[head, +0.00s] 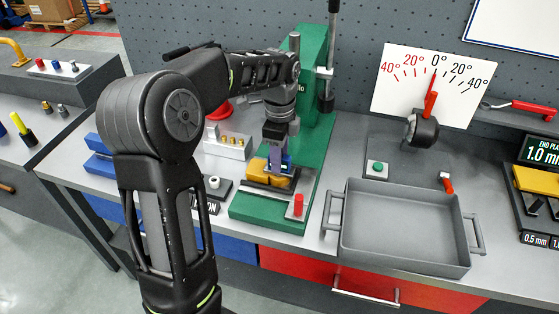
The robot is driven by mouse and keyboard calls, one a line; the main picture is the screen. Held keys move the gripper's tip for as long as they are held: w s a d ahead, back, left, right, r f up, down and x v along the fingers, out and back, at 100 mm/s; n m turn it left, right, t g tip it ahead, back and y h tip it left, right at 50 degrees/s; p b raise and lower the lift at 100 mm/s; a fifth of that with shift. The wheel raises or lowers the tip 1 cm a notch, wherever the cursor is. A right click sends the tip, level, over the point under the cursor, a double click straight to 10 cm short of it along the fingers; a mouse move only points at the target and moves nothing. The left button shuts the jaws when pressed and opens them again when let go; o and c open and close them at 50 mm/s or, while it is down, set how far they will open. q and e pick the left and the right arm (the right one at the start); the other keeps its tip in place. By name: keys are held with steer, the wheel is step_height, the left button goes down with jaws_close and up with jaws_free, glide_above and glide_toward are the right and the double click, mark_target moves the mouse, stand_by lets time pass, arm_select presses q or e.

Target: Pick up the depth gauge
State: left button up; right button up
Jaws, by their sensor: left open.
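I cannot tell for certain which thing is the depth gauge. My left gripper (277,150) points down over the base of the green press (265,208). It is open, with its fingertips close above a yellow block (283,181) in a dark holder. A bluish-purple upright piece shows at the fingers, and I cannot tell whether it is part of the gripper or a separate thing. Whether the fingers touch the block is hidden. My right gripper is not in view.
An empty grey tray (405,262) with side handles stands right of the press. Behind it are a round black fixture (421,132) and a white angle scale (410,72). A silver block (227,147) stands left of the press. A red-handled tool (533,107) lies at the right.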

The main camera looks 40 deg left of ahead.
arm_select(q)
steer(key=shift+f, duration=0.75)
steer(key=shift+c, duration=0.2)
jaws_close()
stand_by(0.4)
